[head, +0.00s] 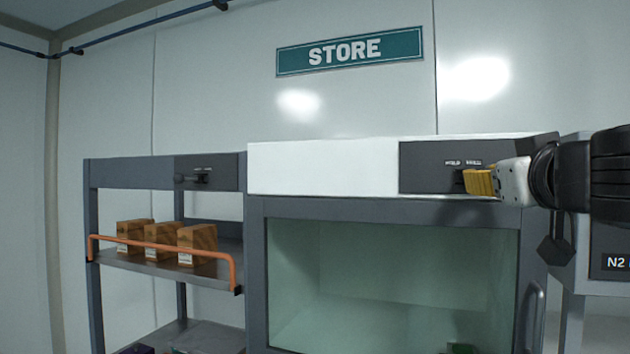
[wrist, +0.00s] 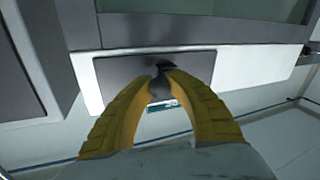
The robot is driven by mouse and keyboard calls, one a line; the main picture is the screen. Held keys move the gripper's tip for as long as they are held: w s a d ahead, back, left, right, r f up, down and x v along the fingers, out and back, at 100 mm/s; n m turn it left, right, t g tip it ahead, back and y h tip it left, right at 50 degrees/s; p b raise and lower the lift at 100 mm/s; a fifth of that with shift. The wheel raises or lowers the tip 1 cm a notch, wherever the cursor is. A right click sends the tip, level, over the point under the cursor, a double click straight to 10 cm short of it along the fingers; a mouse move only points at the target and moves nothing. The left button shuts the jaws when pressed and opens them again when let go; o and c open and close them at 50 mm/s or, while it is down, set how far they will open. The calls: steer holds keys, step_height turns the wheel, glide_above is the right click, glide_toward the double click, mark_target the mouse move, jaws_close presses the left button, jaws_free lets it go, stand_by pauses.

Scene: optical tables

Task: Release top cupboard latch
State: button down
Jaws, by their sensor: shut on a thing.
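The cupboard (head: 395,213) has a grey frame, a glass door and a white top strip. A dark latch panel (head: 428,160) sits at the right end of that strip, with small white lettering. It also shows in the wrist view (wrist: 120,72). My gripper (head: 468,182) reaches in from the right against this panel. In the wrist view its yellow fingers (wrist: 161,80) are closed around a small dark latch knob (wrist: 160,90). The fingers hide the knob in the head view. I cannot tell the latch's setting, as the lettering is too small to read.
An open shelf (head: 215,256) stands left of the cupboard, with wooden blocks (head: 163,237) behind an orange rail (head: 162,248). It has a similar dark panel with a knob (head: 203,178). A STORE sign (head: 350,52) hangs above. A unit marked N2 (head: 615,262) is at the right.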

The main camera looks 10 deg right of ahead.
steer(key=shift+y, duration=0.3)
steer(key=c, duration=1.2)
jaws_free()
steer(key=shift+s, duration=0.15)
steer(key=v, duration=0.7)
steer(key=shift+s, duration=0.2)
steer(key=shift+s, duration=0.1)
